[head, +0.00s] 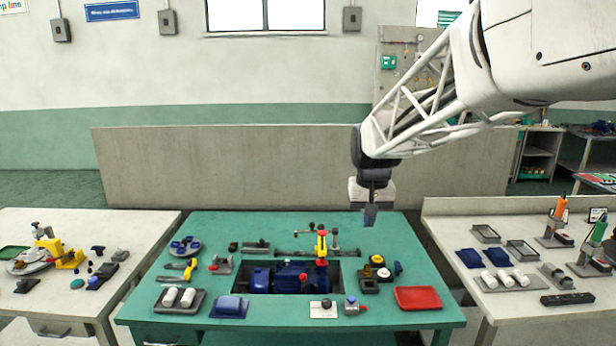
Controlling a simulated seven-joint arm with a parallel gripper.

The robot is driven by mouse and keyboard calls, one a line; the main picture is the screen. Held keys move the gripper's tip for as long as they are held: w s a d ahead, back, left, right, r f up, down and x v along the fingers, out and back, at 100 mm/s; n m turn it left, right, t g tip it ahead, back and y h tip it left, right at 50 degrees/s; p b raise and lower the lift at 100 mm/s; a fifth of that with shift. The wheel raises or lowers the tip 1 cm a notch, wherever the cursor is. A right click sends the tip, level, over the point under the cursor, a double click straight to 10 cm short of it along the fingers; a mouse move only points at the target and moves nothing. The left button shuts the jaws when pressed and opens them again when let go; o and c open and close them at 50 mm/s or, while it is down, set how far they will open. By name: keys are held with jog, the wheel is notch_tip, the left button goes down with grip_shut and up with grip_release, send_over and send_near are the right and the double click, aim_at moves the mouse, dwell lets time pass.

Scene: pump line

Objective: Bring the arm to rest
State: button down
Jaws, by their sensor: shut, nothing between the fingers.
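My gripper (370,217) hangs from my arm, pointing down above the back right part of the green table (400,262). It is shut with nothing in it, and it is apart from everything on the table. My arm reaches in from the upper right of the head view. Below and to the left of my gripper, a blue pump or motor body (285,278) sits in a dark recess in the table. A yellow upright piece with a red top (321,245) stands by the recess.
A red tray (417,298) lies at the table's front right, and a dark tray with white cylinders (180,301) at the front left. A beige partition (250,168) stands behind. Side benches at left (120,225) and right (440,212) hold tools and parts. Air around my gripper is clear.

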jog(key=s+d+f, duration=0.2)
jog(key=s, duration=1.5)
jog(key=s+d+f+t, duration=0.1)
jog(key=s+d+f, duration=0.1)
jog(key=s, duration=1.5)
jog(key=shift+d+f, duration=0.3)
jog(key=shift+f, duration=0.4)
